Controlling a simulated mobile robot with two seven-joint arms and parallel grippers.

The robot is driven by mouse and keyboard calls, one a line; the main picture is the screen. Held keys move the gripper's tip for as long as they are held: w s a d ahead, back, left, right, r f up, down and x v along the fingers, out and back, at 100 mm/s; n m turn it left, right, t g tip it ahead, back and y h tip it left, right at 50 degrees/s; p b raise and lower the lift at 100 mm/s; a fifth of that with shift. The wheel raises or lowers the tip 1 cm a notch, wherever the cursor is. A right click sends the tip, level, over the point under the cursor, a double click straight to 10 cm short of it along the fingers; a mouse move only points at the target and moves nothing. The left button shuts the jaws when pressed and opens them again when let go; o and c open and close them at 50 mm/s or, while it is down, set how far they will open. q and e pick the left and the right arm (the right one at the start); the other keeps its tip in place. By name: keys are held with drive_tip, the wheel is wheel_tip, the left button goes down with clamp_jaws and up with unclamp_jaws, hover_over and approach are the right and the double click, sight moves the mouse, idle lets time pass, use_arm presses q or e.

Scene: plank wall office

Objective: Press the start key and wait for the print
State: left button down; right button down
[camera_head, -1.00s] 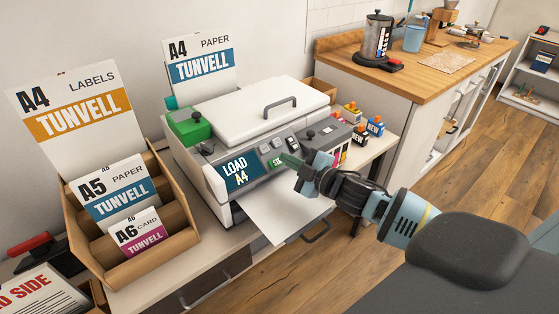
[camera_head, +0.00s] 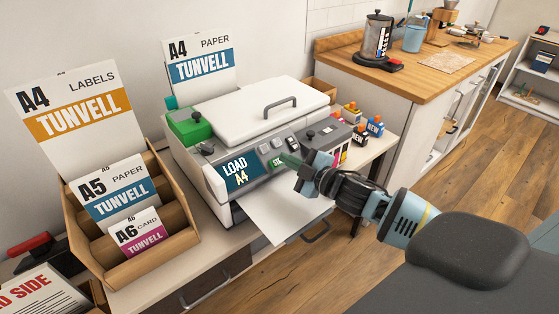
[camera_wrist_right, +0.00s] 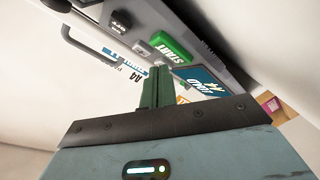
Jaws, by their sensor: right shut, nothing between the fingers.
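The white printer (camera_head: 256,115) stands on a low cabinet, and its screen (camera_head: 240,172) reads "LOAD A4". The green start key (camera_head: 276,162) is on the front panel right of the screen, partly hidden by my gripper. In the right wrist view the start key (camera_wrist_right: 171,46) shows its "START" label. My right gripper (camera_head: 288,160) is shut and empty, its green fingertips at the front panel close to the key. In the right wrist view the fingertips (camera_wrist_right: 157,70) point at the key; I cannot tell whether they touch it. A white sheet (camera_head: 283,213) lies at the printer's front. My left gripper is out of view.
A cardboard rack (camera_head: 176,243) with A4 labels, A5 paper and A6 card stands left of the printer. An A4 paper pack (camera_head: 201,66) stands behind it. Several small ink boxes (camera_head: 374,130) sit to its right. A wooden counter (camera_head: 430,85) is at the back right.

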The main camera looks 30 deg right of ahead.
drive_tip(key=shift+f, duration=0.1)
drive_tip(key=shift+w+f, duration=0.2)
drive_tip(key=shift+w, duration=0.05)
